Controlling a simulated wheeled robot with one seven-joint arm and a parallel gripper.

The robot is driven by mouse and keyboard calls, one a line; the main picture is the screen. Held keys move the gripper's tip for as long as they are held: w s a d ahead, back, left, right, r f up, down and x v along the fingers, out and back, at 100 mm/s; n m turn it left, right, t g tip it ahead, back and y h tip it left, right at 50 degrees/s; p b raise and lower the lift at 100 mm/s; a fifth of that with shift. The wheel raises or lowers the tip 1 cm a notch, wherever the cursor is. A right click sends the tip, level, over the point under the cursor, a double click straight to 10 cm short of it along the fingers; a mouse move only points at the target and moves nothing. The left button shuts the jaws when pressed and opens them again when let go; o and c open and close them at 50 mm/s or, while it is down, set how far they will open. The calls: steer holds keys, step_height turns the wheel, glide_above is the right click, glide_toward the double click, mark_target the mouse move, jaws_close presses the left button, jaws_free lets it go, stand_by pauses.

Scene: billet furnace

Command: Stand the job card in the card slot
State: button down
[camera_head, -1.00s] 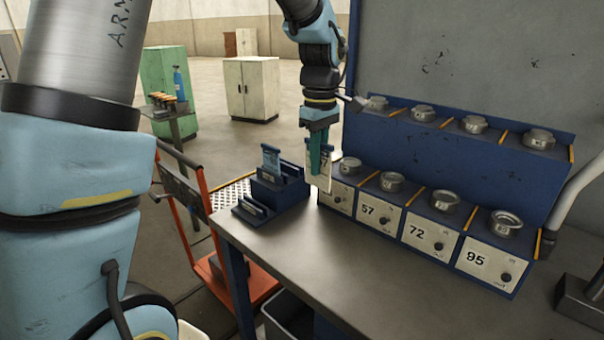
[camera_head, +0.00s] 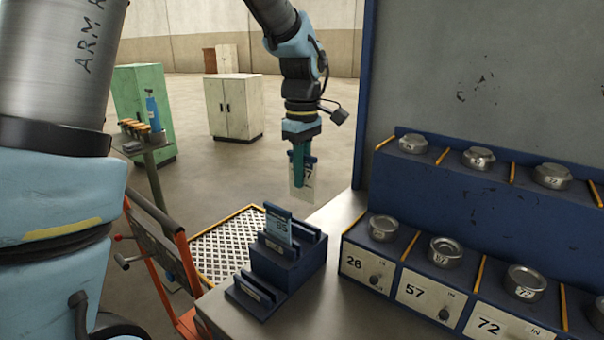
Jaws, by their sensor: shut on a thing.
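My gripper (camera_head: 301,165) is shut on the white job card (camera_head: 303,190), which hangs upright below the fingers and shows part of a printed number. The card is in the air above and behind the blue stepped card rack (camera_head: 288,268), apart from it. The rack stands at the table's left end and has slots on more than one step. One slot in its upper part holds a blue card (camera_head: 278,223). The lower front step has a pale label (camera_head: 251,292). The inside of the slots is hard to see.
Numbered bins 26 (camera_head: 365,270), 57 (camera_head: 422,298) and 72 (camera_head: 495,326) with metal-lidded tins stand right of the rack. An orange trolley (camera_head: 165,262) is at the left, beside a floor grating (camera_head: 228,247). The tabletop between rack and bins is narrow but clear.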

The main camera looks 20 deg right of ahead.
mark_target(301, 198)
steer(key=shift+w+f, duration=0.1)
steer(key=shift+w, duration=0.1)
steer(key=shift+f+b, duration=3.3)
steer(key=shift+f, duration=1.3)
steer(key=c, duration=0.8)
jaws_free()
steer(key=shift+c, duration=0.2)
step_height(301, 198, up, 11)
steer(key=shift+f+b, duration=0.1)
steer(key=shift+b, duration=0.85)
